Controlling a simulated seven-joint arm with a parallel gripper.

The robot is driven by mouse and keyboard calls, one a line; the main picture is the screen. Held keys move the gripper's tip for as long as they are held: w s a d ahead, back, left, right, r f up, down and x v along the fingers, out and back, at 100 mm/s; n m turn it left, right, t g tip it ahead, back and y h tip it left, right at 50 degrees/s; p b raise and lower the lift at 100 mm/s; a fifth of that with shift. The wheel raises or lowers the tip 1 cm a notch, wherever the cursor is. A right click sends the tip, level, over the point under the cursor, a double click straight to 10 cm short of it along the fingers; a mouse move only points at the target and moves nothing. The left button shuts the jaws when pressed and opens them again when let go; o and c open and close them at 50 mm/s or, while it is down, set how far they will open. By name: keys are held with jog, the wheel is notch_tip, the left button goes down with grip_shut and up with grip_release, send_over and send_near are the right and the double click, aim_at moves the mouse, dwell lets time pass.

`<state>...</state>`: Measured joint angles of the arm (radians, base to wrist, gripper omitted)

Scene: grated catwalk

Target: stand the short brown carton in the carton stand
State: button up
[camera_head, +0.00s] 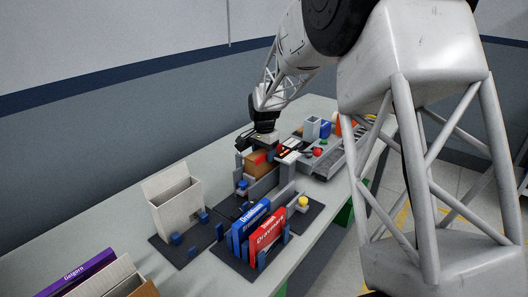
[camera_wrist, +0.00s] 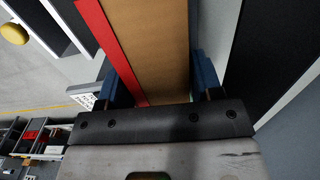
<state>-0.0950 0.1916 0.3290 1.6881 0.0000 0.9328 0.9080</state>
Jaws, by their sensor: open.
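A brown carton (camera_head: 257,163) with a red strip along one edge sits on the bench under my gripper (camera_head: 258,150). In the wrist view, the brown carton (camera_wrist: 155,45) lies between the two blue fingers of my gripper (camera_wrist: 157,82). The fingers are open, one on each side of it. A narrow gap seems to show on each side; I cannot tell whether either finger touches it. A dark-based stand (camera_head: 160,243) with blue pegs at the left holds a tall white carton (camera_head: 176,205). I cannot tell for sure which stand is the carton stand.
A blue book (camera_head: 250,228) and a red book (camera_head: 268,235) stand upright in a dark stand in front. A purple box (camera_head: 80,272) lies at the lower left. A yellow knob (camera_head: 303,201) is at the right. A tray with several small items lies behind. The bench's left middle is clear.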

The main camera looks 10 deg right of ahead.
jog(key=c, duration=0.6)
jog(key=shift+r, duration=0.25)
dwell(0.8)
jog(key=shift+f, duration=0.15)
dwell(0.9)
jog(key=o, duration=1)
jog(key=shift+o, duration=0.2)
